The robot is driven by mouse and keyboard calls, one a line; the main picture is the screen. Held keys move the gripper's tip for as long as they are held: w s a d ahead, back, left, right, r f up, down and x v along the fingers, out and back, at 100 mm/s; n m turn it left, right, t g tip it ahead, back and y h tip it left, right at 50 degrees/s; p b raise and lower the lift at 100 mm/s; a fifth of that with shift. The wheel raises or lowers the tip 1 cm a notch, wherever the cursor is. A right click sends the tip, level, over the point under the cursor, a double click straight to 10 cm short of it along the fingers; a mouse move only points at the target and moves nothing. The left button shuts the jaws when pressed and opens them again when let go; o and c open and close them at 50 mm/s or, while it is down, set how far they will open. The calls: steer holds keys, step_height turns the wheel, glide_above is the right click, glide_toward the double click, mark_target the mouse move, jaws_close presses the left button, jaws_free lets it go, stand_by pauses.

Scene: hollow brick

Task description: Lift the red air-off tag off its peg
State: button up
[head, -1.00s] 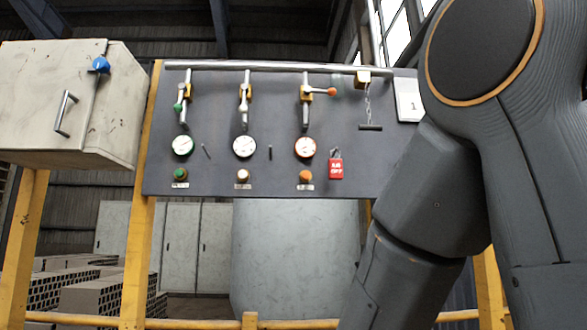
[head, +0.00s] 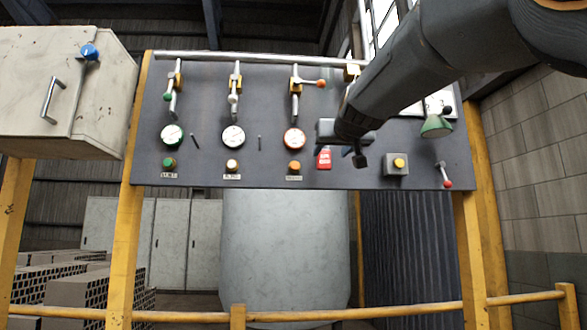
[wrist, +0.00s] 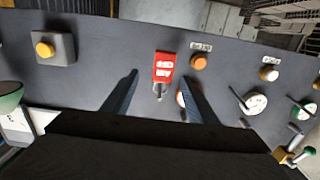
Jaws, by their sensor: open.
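The red air-off tag (head: 324,159) hangs on the dark panel (head: 215,150), right of the orange-rimmed gauge. In the wrist view the tag (wrist: 164,67) appears upside down, with its shackle towards me; the peg is hard to make out. My gripper (head: 355,157) is in front of the panel, just right of the tag in the head view. In the wrist view my gripper (wrist: 160,76) is open and empty, with the tag showing between and beyond its fingertips. I cannot tell the remaining distance. My arm hides part of the panel's upper right.
An orange button (head: 294,166) and the orange-rimmed gauge (head: 294,138) sit left of the tag. A boxed yellow button (head: 397,163), a green lamp (head: 437,125) and a red-tipped lever (head: 445,175) are to the right. A yellow rail (head: 400,312) runs below.

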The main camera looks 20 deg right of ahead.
mark_target(325, 153)
steer(key=p+x, duration=0.1)
steer(key=x, duration=0.1)
steer(key=p+x, duration=0.1)
steer(key=x, duration=0.2)
steer(key=r+p+x, duration=0.1)
steer(key=x, duration=0.1)
steer(key=shift+w+a, duration=0.3)
steer(key=shift+w, duration=0.05)
steer(key=c, duration=1.1)
